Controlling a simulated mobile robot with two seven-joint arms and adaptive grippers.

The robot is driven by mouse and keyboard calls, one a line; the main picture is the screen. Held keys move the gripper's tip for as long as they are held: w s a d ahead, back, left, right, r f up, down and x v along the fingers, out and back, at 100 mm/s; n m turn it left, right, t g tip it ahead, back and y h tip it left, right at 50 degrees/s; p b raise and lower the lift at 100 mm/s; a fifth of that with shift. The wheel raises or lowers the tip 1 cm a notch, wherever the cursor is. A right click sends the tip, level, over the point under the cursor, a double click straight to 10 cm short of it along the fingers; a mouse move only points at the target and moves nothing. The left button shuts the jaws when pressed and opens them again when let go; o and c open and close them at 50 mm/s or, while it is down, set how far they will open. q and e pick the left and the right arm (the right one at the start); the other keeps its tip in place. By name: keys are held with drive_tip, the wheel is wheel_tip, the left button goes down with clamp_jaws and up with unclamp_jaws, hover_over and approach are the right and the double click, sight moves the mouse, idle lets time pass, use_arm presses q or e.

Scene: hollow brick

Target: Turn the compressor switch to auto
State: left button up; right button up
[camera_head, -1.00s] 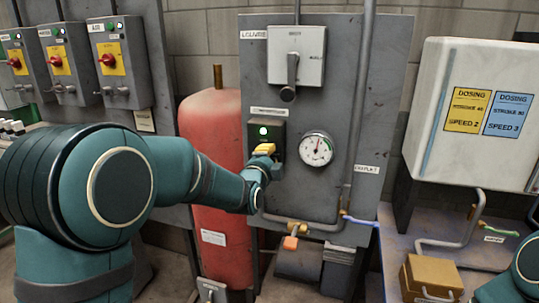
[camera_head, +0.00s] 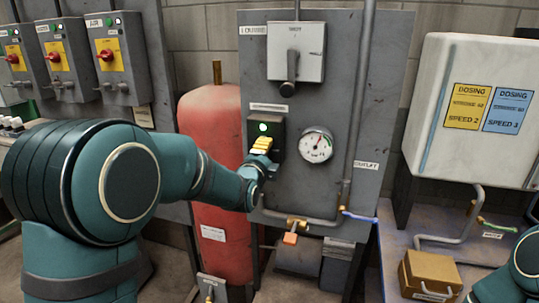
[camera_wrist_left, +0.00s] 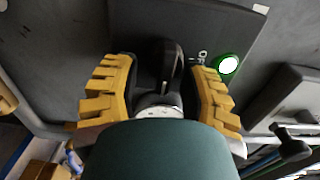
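The compressor switch box is a dark box (camera_head: 279,131) with a lit green lamp (camera_head: 263,127), on the grey panel below the louvre switch. In the left wrist view its black knob (camera_wrist_left: 166,72) stands between the two yellow fingers of my left gripper (camera_wrist_left: 165,92). A small gap shows on each side of the knob, so the fingers look open around it. White lettering beside the knob is too small to read surely. In the head view my left gripper (camera_head: 262,146) is at the box's lower front and hides the knob. My right gripper is out of view.
A round gauge (camera_head: 316,146) sits close right of the switch box. The louvre switch (camera_head: 296,52) is above it. A red tank (camera_head: 211,150) stands to the left. Pipes and a brass valve (camera_head: 297,224) run below. A white dosing cabinet (camera_head: 470,110) is at the right.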

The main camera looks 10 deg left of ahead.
use_arm(q)
drive_tip(key=shift+o, duration=0.8)
drive_tip(key=shift+d+r, duration=0.1)
drive_tip(key=shift+d, duration=0.15)
drive_tip(key=s, duration=1.2)
drive_tip(key=shift+a, duration=0.25)
drive_tip(key=s+d+f+n+g, duration=0.1)
drive_tip(key=s+f+n+g, duration=0.15)
drive_tip(key=f, duration=0.65)
drive_tip(key=s+d+f+n+g+h, duration=0.15)
drive_tip(key=f+n+g, duration=0.25)
drive_tip(key=f, duration=0.6)
drive_tip(key=s+d+f+n+g, duration=0.1)
drive_tip(key=s+f+n+g, duration=0.15)
drive_tip(key=f, duration=0.65)
drive_tip(key=s+d+f+n+g+h, duration=0.1)
drive_tip(key=s+d+f+n+g, duration=0.1)
drive_tip(key=s+f+n, duration=0.3)
drive_tip(key=s+d+f+n+g+h, duration=0.1)
drive_tip(key=s+d+f+n+g, duration=0.2)
drive_tip(key=s+f, duration=0.7)
drive_tip(key=s+n+g, duration=0.1)
drive_tip(key=n+g, duration=0.1)
drive_tip(key=n, duration=0.1)
drive_tip(key=shift+g, duration=0.3)
